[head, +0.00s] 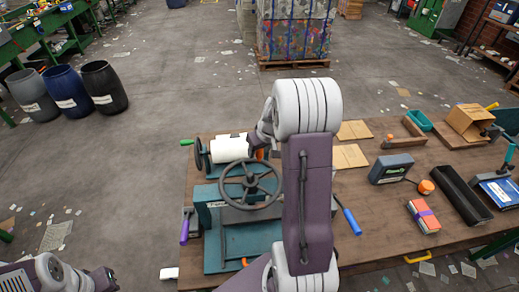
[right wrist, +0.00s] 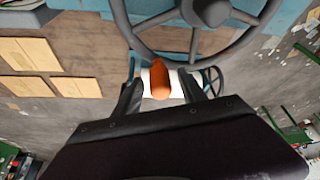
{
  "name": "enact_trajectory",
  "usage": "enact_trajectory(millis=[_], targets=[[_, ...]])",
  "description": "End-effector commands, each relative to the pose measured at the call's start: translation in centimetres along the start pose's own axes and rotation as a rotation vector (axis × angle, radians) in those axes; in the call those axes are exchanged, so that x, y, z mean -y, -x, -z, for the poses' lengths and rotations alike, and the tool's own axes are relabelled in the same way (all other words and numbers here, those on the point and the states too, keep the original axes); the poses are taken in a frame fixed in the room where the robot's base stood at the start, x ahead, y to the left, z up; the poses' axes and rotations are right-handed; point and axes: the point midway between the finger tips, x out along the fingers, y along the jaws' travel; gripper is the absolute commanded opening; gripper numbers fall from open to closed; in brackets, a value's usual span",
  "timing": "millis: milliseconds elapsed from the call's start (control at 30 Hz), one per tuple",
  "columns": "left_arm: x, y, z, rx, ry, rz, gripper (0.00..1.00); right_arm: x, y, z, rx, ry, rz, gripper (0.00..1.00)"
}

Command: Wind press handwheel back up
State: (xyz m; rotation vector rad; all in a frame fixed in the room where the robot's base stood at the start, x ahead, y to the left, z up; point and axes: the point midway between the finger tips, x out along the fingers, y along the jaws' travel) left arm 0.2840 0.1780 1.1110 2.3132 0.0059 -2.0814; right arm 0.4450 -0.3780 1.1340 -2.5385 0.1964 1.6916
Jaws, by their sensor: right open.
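The press handwheel (head: 229,187) is a dark spoked wheel on the teal press (head: 216,247), on the wooden bench. Its rim (right wrist: 143,47) fills the top of the right wrist view. An orange knob (right wrist: 162,84) stands by the rim, apparently the wheel's handle; it also shows beside my arm in the head view (head: 260,155). My right gripper (right wrist: 167,92) is open, with one finger on each side of the knob; I cannot tell if they touch it. In the head view my right arm hides part of the press. My left gripper (head: 104,280) is low at the left, away from the bench.
A white roll (head: 230,151) in a frame sits behind the wheel. Barrels (head: 69,92) stand on the floor at left.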

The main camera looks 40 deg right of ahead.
Motion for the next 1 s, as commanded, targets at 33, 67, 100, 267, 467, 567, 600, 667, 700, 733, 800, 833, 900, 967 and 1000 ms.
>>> enact_trajectory(millis=[33,67,100,267,467,567,600,667,700,733,800,833,900,967,1000], targets=[[0.00,-0.02,-0.01,0.000,0.000,0.000,0.00,0.01,0.00,0.01,0.000,0.000,0.000,0.49],[0.00,-0.02,-0.01,0.000,0.000,0.000,0.00,0.01,0.00,0.00,0.000,0.000,0.000,0.49],[0.00,-0.02,-0.01,0.000,0.000,0.000,0.00,0.01,0.01,0.00,0.000,0.000,0.000,0.49],[0.00,-0.02,-0.01,0.000,0.000,0.000,0.00,0.02,0.02,0.00,0.000,0.000,0.000,0.07],[0.00,-0.03,0.00,0.000,0.000,0.000,0.00,0.01,0.03,0.03,-0.001,-0.001,0.000,0.00],[0.00,-0.03,0.00,0.000,0.000,0.000,0.00,0.01,0.03,0.03,-0.001,-0.001,0.000,0.00],[0.00,-0.03,0.00,0.000,0.000,0.000,0.00,0.01,0.04,0.04,-0.001,-0.001,0.000,0.00],[0.00,-0.03,0.00,0.000,0.000,0.000,0.00,0.01,0.04,0.04,-0.001,-0.001,0.000,0.00],[0.00,-0.03,0.00,0.000,0.000,0.000,0.00,0.00,0.05,0.05,-0.001,-0.001,0.000,0.00],[0.00,-0.03,-0.01,0.000,0.000,0.000,0.00,0.00,0.05,0.05,-0.001,-0.001,0.000,0.00],[0.00,-0.02,-0.01,0.000,0.000,0.000,0.00,0.00,0.06,0.05,-0.001,-0.001,0.000,0.00],[0.00,-0.02,-0.01,0.000,0.000,0.000,0.00,0.00,0.06,0.06,-0.002,-0.001,0.000,0.00],[0.00,-0.02,-0.01,0.000,0.000,0.000,0.00,-0.01,0.06,0.06,-0.002,-0.001,0.000,0.00],[0.00,-0.02,-0.01,0.000,0.000,0.000,0.00,-0.01,0.07,0.07,-0.002,-0.001,0.000,0.00],[0.00,-0.02,-0.01,0.000,0.000,0.000,0.00,-0.01,0.07,0.07,-0.002,-0.001,0.000,0.00]])
